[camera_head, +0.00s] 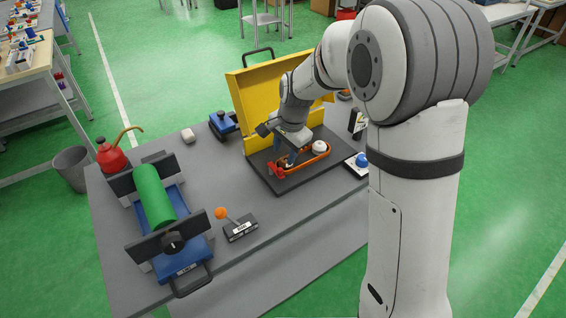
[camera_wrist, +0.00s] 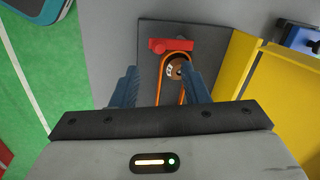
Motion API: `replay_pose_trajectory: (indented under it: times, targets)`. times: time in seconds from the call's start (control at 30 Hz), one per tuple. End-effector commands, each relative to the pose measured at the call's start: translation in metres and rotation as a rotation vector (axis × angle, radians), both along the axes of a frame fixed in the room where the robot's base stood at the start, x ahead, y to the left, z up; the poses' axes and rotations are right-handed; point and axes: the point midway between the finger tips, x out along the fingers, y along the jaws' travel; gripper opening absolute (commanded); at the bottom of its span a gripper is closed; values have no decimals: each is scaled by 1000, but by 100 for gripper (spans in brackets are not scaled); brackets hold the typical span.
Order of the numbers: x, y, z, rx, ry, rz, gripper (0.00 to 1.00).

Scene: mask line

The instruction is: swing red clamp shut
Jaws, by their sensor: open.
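The red clamp (camera_wrist: 176,46) lies across the end of an orange-rimmed oblong fixture (camera_wrist: 160,75) on a dark base plate. In the wrist view it shows as a red bar with a thicker block at its left end. In the head view the red clamp (camera_head: 275,170) is at the near left end of the fixture, partly hidden by my gripper. My gripper (camera_wrist: 160,85) is open and empty, its two blue-grey fingers on either side of the fixture and short of the clamp. In the head view my gripper (camera_head: 287,160) points down over the plate.
A yellow upright panel (camera_head: 245,95) stands behind the plate. A blue vise-like device with a green cylinder (camera_head: 154,196), a lever box (camera_head: 240,229) and a red oil can (camera_head: 111,157) are to the left. Grey table (camera_head: 210,175) is clear between them.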

Motion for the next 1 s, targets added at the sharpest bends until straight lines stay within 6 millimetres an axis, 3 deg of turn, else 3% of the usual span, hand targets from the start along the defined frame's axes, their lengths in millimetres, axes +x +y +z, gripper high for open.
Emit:
replay_pose_trajectory:
  times: [0.3,0.5,0.83,1.0]
  targets:
    - [5,6,-48,-1,6,-2,41]
    - [9,8,-68,0,2,-2,41]
    - [10,8,-72,0,1,-2,41]
    - [10,8,-72,0,1,-2,27]
